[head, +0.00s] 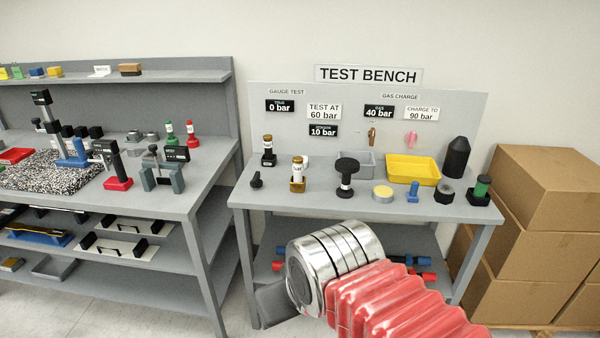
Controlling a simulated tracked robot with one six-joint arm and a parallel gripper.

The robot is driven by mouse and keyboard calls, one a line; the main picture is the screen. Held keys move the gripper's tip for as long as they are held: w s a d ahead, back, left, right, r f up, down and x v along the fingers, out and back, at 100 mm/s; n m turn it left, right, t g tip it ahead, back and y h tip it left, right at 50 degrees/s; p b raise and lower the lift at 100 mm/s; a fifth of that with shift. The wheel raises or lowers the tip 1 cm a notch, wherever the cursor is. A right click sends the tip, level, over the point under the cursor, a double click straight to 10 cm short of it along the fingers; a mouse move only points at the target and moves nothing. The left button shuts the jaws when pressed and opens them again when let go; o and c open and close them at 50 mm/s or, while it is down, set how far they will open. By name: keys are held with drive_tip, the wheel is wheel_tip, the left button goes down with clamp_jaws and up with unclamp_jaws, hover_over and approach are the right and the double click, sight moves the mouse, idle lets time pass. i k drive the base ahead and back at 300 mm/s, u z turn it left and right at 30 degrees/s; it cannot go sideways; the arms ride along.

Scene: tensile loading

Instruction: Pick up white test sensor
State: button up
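Two small upright pieces with white bands stand at the left of the test bench top. One (298,168) has a white middle, a brass-coloured top and a brass-coloured base. The other (268,146) has a white band and a dark base, further back. A small white item (306,160) shows partly behind the first. I cannot tell which of these is the white test sensor. My arm, with red bellows and silver rings, reaches in from the lower right, in front of the bench. A dark grey part (276,303) shows at its end; no fingertips can be made out.
The bench (375,208) also holds a black knob-topped piece (346,178), a grey bin (356,164), a yellow tray (413,182) and a black cone-topped cylinder (456,158). A cluttered grey workbench (200,180) stands left, cardboard boxes (550,200) right. A narrow floor gap separates the benches.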

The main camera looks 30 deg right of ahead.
sight(298, 160)
drive_tip(key=u, duration=0.05)
drive_tip(key=i, duration=1.45)
